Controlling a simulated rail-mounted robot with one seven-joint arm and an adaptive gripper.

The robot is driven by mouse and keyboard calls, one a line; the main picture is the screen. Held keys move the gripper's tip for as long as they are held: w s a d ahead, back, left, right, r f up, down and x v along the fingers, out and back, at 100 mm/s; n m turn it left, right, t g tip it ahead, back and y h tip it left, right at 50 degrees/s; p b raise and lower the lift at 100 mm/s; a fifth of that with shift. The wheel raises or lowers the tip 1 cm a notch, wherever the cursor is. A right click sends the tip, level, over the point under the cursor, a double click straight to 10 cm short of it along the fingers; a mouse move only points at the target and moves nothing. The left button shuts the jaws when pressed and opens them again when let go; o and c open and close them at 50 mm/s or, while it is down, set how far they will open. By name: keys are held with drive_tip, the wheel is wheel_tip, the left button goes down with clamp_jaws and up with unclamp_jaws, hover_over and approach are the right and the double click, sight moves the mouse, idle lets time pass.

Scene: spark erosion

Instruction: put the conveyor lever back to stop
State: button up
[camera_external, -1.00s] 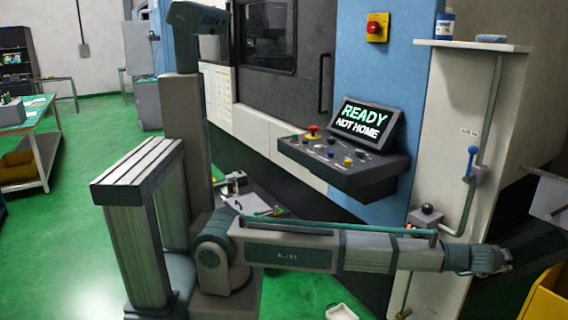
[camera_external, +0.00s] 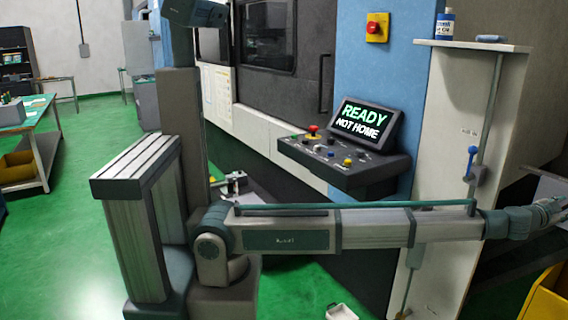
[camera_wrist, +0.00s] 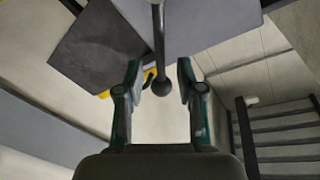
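In the wrist view a lever with a grey rod and a dark ball knob (camera_wrist: 162,87) hangs down from the top edge. I take it to be the conveyor lever, but no label shows. My gripper (camera_wrist: 158,72) is open, one finger on each side of the knob. Neither finger visibly touches it. In the external view my gripper (camera_external: 555,208) is at the right edge, partly cut off, and this lever cannot be made out there.
A blue-knobbed lever (camera_external: 471,160) is on the pale column, above my arm. The control panel (camera_external: 345,165) with a "READY NOT HOME" screen (camera_external: 364,119) stands left of it. A yellow bin (camera_external: 546,298) is below my gripper. Grey slats (camera_wrist: 285,130) show at lower right.

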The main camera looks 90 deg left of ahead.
drive_tip(key=shift+p+x, duration=0.5)
drive_tip(key=shift+x, duration=1.6)
clamp_jaws()
